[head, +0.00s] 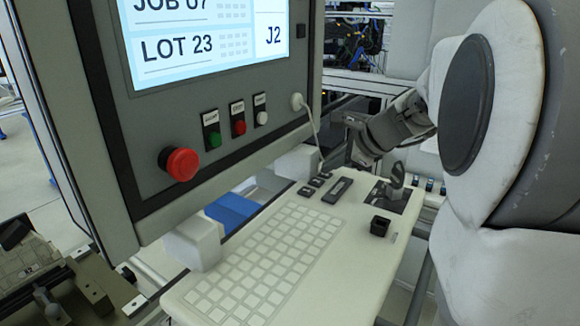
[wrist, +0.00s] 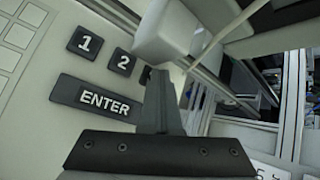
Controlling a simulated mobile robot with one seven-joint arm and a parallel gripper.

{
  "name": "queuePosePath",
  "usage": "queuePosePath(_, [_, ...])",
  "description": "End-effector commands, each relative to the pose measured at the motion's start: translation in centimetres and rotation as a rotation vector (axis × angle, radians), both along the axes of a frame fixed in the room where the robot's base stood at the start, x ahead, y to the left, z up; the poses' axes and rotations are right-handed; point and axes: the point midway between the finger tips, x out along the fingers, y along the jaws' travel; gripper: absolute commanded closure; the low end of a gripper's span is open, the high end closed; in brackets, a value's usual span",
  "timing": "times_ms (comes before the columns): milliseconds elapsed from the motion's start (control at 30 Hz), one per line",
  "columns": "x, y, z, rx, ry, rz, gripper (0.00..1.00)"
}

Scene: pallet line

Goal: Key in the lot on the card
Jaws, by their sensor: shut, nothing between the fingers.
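The screen (head: 200,40) on the grey panel reads "LOT 23", with part of a "JOB 07" line above and "J2" at right. I see no separate card. On the cream keyboard desk are three small dark keys and a longer ENTER key (head: 337,190). In the wrist view, key 1 (wrist: 85,42), key 2 (wrist: 122,62) and the ENTER key (wrist: 97,102) are readable. My gripper (wrist: 158,75) is shut and empty, and its tips cover most of the third key. In the head view my gripper (head: 352,150) is just behind the dark keys. I cannot tell whether it touches a key.
A red mushroom button (head: 179,163) and green, red and white push buttons sit below the screen. Blank white keys (head: 265,265) fill the desk's left part. A joystick (head: 396,182) and a small black block (head: 380,226) stand right of the dark keys. A cable hangs from the panel.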

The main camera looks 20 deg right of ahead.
Motion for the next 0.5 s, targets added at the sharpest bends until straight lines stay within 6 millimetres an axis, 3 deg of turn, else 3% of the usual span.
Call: queuePosePath(500, [-0.03,-0.01,0.66,0.0,0.003,0.001,1.0])
